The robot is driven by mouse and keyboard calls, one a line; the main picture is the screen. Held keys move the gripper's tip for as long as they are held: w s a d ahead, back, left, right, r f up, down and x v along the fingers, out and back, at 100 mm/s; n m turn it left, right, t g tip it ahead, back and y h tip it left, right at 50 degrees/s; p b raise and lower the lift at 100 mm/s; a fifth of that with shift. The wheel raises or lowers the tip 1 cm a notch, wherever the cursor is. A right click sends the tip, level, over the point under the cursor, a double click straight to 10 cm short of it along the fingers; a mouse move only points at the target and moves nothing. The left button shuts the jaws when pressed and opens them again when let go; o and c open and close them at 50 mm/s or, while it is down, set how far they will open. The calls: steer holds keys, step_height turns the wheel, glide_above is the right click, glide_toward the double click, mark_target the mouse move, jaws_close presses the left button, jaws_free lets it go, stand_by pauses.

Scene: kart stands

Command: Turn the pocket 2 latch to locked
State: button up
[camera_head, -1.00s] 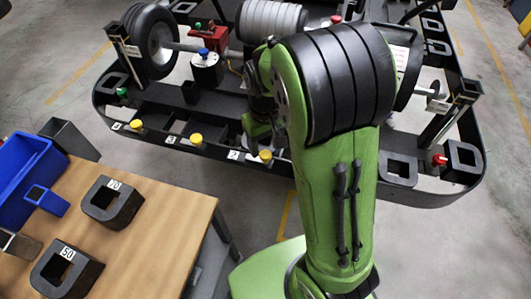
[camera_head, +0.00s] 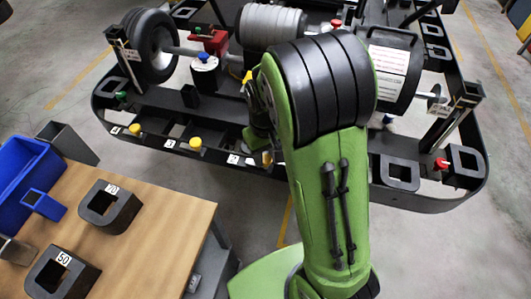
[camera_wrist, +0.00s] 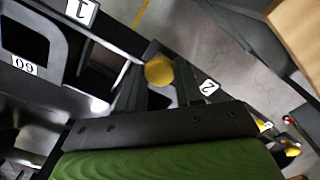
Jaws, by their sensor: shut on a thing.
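The pocket 2 latch has a yellow knob (camera_wrist: 159,70) and sits beside the label 2 (camera_wrist: 209,86) on the dark frame rail. In the head view the knob (camera_head: 267,158) shows just right of the label 2 (camera_head: 233,159), partly covered by my arm. My gripper (camera_wrist: 160,78) is shut on the knob, with one dark finger on each side of it. In the head view my gripper is mostly hidden behind my green arm. I cannot tell from the frames whether the latch is locked.
Two other yellow knobs (camera_head: 195,142) stand along the rail to the left. A dark block marked 60 (camera_wrist: 22,62) lies near the label 1 (camera_wrist: 82,10). A wooden table (camera_head: 150,235) with dark blocks and a blue bin (camera_head: 22,165) stands at the left.

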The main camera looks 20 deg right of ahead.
steer(key=m, duration=0.4)
steer(key=shift+m+p, duration=0.35)
steer(key=shift+m, duration=0.05)
steer(key=m, duration=0.4)
steer(key=shift+m, duration=0.3)
steer(key=m, duration=0.4)
steer(key=shift+p, duration=0.4)
steer(key=shift+m, duration=2.3)
steer(key=o, duration=1)
steer(key=shift+o, duration=0.2)
